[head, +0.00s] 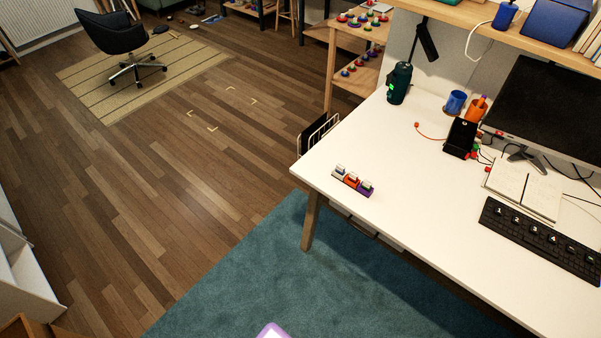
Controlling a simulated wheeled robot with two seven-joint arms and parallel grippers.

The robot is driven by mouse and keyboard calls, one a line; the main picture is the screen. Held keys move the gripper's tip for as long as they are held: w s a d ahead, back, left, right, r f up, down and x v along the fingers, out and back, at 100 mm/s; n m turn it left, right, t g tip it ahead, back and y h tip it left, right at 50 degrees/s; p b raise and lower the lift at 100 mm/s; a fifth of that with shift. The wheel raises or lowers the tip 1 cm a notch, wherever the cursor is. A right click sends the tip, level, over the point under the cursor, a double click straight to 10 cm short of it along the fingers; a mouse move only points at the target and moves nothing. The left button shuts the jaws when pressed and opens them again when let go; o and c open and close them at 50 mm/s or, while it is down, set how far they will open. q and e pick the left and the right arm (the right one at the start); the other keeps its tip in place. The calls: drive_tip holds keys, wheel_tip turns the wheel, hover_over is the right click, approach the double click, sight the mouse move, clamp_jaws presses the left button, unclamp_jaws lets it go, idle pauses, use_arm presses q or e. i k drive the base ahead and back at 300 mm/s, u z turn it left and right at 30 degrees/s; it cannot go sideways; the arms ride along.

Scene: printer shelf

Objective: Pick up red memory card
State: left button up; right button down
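No card can be made out for certain as the red memory card. A short row of small blocks (352,181) lies on the white desk (400,215) near its left edge. The blocks are whitish, orange-red and purple, with pale pieces on top; they are too small to tell what they are. Small red bits also show near the black box (460,137) and by the monitor, too small to identify. Neither gripper can be made out. A pale, purple-edged shape (272,331) is cut off at the bottom edge; I cannot tell what it is.
The desk's front left is mostly clear. Open wooden floor (150,200) lies left.

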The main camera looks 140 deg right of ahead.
sight(353, 177)
drive_tip(key=z, duration=4.2)
drive_tip(key=k, duration=1.3)
drive_tip(key=u, duration=0.55)
drive_tip(key=i, duration=1.25)
drive_tip(key=z, duration=1.7)
drive_tip(key=i, duration=1)
drive_tip(key=z, duration=1.1)
